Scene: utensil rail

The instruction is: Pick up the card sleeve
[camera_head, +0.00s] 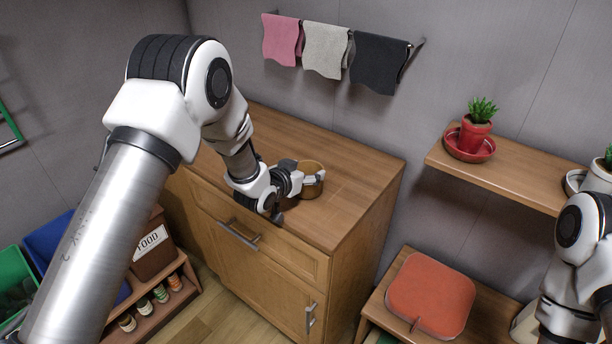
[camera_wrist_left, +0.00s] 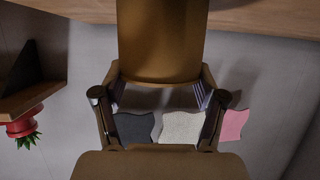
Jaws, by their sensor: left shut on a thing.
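The card sleeve, a brown open-topped round band (camera_head: 311,190), is at the top of the wooden cabinet (camera_head: 355,175), near its middle. My left gripper (camera_head: 305,181) is shut on it from the left, with a finger against its side. In the left wrist view the sleeve (camera_wrist_left: 160,45) fills the space between the two fingers (camera_wrist_left: 160,92). It looks upright. I cannot tell whether its lower edge touches the cabinet top. My right arm is at the right edge of the head view, and its gripper is out of frame.
Pink, grey and black cloths (camera_head: 326,50) hang on a wall rail behind the cabinet. A shelf (camera_head: 510,180) at right holds a red potted plant (camera_head: 475,128). A red cushion (camera_head: 430,295) lies on a low wooden unit. The cabinet top around the sleeve is clear.

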